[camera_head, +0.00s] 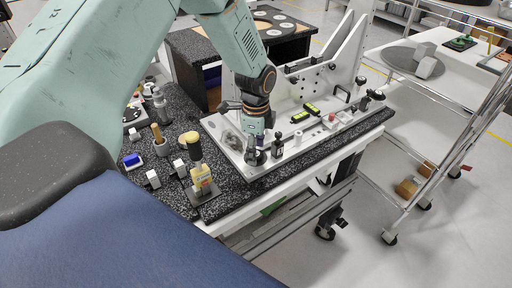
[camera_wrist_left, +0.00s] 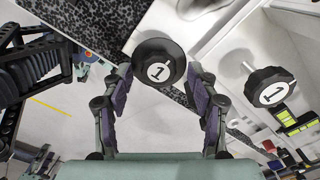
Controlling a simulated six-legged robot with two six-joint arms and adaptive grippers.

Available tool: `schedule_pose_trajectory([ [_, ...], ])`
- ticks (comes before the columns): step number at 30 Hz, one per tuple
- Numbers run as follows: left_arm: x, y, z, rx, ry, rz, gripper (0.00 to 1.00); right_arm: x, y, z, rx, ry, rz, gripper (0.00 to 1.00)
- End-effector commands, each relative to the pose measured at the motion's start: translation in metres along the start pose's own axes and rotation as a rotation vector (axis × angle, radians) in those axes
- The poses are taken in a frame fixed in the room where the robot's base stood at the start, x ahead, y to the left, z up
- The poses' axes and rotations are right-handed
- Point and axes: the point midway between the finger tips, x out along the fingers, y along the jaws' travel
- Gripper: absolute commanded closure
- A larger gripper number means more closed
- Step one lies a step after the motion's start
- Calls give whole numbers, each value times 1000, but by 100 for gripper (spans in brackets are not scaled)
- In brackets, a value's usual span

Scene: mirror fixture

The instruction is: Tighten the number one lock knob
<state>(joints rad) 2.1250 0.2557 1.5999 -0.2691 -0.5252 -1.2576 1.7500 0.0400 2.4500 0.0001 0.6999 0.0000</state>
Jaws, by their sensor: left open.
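My left gripper (camera_head: 256,148) points down over the light fixture plate (camera_head: 222,133). In the left wrist view the gripper (camera_wrist_left: 159,80) is open. A second black knob (camera_wrist_left: 272,88) marked 1 is to the right, outside the fingers. A black upright knob (camera_head: 278,145) stands just right of the gripper in the head view. My right gripper is not in view.
Yellow-green level vials (camera_head: 305,115) and a red button (camera_head: 332,117) lie right of the gripper. A tall bracket (camera_head: 345,65) rises behind. A wire cart (camera_head: 440,110) stands at right.

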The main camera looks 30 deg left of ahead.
Motion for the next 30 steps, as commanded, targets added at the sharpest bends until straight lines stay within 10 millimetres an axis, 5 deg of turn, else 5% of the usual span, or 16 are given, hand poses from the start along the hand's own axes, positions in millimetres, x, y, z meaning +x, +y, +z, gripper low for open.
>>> schedule_pose_trajectory([
  [18,-106,-1,0,0,1,-5,41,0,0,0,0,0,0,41],
  [30,-118,-1,0,0,1,-2,41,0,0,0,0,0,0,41],
])
